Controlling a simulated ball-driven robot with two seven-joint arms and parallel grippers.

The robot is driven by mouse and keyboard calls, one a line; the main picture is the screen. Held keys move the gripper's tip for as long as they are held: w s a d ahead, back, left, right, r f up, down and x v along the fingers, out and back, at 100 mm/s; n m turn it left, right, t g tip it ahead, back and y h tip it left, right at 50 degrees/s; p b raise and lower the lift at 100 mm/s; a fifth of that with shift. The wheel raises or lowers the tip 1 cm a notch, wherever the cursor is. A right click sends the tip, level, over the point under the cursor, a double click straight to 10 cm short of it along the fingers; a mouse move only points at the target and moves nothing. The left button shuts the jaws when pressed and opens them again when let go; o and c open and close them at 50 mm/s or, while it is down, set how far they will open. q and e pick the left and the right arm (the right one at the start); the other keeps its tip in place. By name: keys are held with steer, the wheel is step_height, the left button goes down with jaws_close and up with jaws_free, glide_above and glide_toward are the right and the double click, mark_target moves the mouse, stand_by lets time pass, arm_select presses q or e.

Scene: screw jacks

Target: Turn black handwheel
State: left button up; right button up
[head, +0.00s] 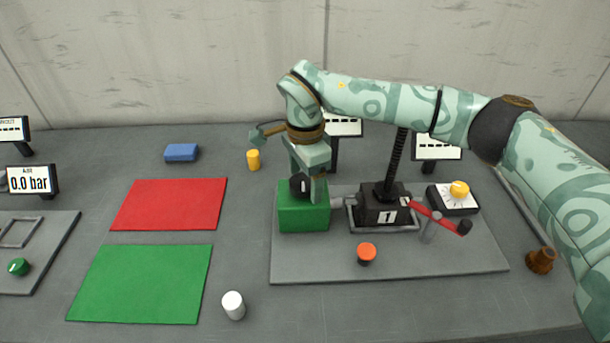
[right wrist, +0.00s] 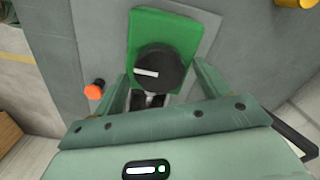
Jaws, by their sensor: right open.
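The black handwheel (head: 298,187) has a white mark and sits on top of a green block (head: 303,218) on the grey plate. In the right wrist view the handwheel (right wrist: 166,67) is a dark disc with a white bar, over the green block (right wrist: 145,24). My right gripper (head: 306,184) is open and points down at the handwheel. In the right wrist view its two fingers (right wrist: 164,84) stand on either side of the handwheel; I cannot tell whether they touch it. The far side of the handwheel is partly hidden by the gripper. My left gripper is not in view.
A black screw jack (head: 380,215) marked 1, with a red lever (head: 430,213), stands right of the block. An orange button (head: 366,250) and a yellow knob (head: 459,190) are nearby. A white cylinder (head: 233,305) and a yellow cylinder (head: 253,160) stand left.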

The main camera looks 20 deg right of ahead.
steer(key=c, duration=1)
